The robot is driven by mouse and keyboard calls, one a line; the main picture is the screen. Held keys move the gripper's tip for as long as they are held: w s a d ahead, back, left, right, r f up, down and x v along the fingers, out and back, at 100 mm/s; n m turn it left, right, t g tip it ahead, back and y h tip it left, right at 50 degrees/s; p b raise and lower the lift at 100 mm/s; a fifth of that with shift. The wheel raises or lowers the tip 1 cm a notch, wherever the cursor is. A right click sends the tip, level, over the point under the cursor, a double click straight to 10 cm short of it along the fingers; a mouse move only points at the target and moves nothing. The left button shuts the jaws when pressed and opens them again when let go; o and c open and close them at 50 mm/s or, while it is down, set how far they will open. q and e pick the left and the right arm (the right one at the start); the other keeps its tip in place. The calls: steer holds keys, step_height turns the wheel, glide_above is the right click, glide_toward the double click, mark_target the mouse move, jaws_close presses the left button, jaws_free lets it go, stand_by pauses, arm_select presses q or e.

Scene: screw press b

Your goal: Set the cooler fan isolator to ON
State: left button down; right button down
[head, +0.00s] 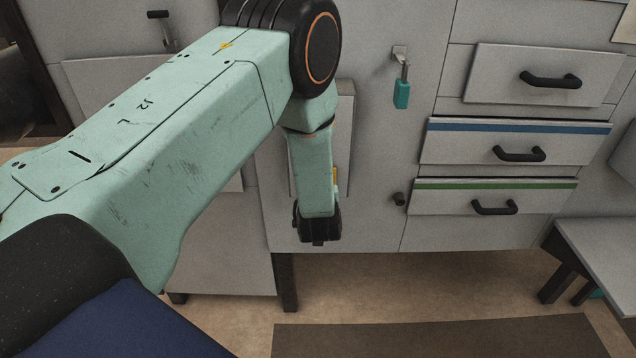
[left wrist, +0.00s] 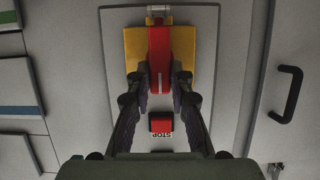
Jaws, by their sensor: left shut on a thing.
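The isolator in the left wrist view has a red handle (left wrist: 159,45) on a yellow plate (left wrist: 134,48), mounted on a grey panel (left wrist: 112,30). My left gripper (left wrist: 160,84) has a finger on each side of the handle's lower end and is shut on it. A red STOP button (left wrist: 160,123) lies between my fingers, its label upside down in this view. My right gripper is not in view.
Right of my arm in the head view are a blue-striped drawer (head: 470,145), a green-striped drawer (head: 465,197) and a teal padlock (head: 402,94) hanging from a hasp. A grey bench (head: 605,255) stands at the far right.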

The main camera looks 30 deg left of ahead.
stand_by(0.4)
arm_select(q)
steer(key=c, duration=1.2)
jaws_free()
steer(key=shift+w, duration=0.1)
steer(key=v, duration=1.2)
steer(key=shift+r, duration=0.1)
